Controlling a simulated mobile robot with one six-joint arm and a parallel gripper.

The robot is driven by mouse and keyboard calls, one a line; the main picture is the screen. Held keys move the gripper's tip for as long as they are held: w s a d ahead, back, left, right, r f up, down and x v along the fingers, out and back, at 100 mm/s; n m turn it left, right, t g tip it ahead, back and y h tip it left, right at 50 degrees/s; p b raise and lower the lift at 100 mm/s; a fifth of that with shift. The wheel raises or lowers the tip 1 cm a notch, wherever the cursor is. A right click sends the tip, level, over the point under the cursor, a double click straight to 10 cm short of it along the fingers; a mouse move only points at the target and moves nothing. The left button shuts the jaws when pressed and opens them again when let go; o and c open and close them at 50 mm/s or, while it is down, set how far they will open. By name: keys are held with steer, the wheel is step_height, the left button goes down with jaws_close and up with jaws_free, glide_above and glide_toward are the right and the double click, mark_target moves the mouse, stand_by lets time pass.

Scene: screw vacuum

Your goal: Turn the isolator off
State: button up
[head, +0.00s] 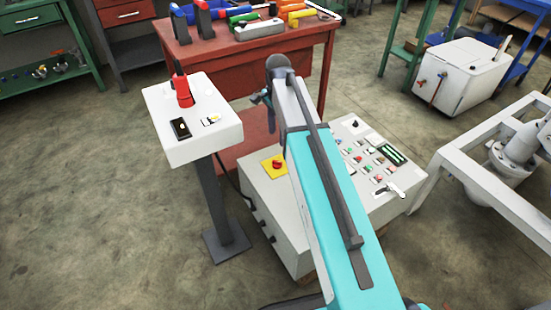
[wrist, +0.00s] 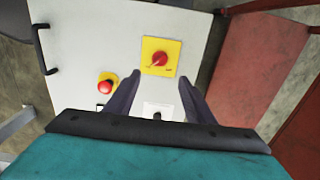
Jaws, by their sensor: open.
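The isolator looks to be a red rotary knob (wrist: 160,59) on a square yellow plate on a pale panel in the wrist view. Its knob has a light pointer slanting to the lower left. My gripper (wrist: 159,88) is open and empty. Its two dark fingers straddle a space just below the yellow plate in the picture, apart from the knob. In the head view, my gripper (head: 262,97) is partly hidden behind my arm. A yellow square with a red knob (head: 277,165) shows on the control cabinet there; I cannot tell which control it is.
In the wrist view, a red mushroom button (wrist: 105,87) is left of my fingers, a white plate with a dark knob (wrist: 157,112) lies between them, and a black handle (wrist: 43,48) stands out at left. A white pedestal (head: 192,120) and a red table (head: 245,52) are nearby.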

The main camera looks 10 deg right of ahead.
mark_target(277, 163)
steer(key=shift+f, duration=0.15)
step_height(277, 163, down, 14)
steer(key=b, duration=0.3)
steer(key=shift+r, duration=0.2)
stand_by(0.4)
steer(key=shift+s, duration=0.1)
steer(key=c, duration=1.1)
steer(key=shift+o, duration=0.2)
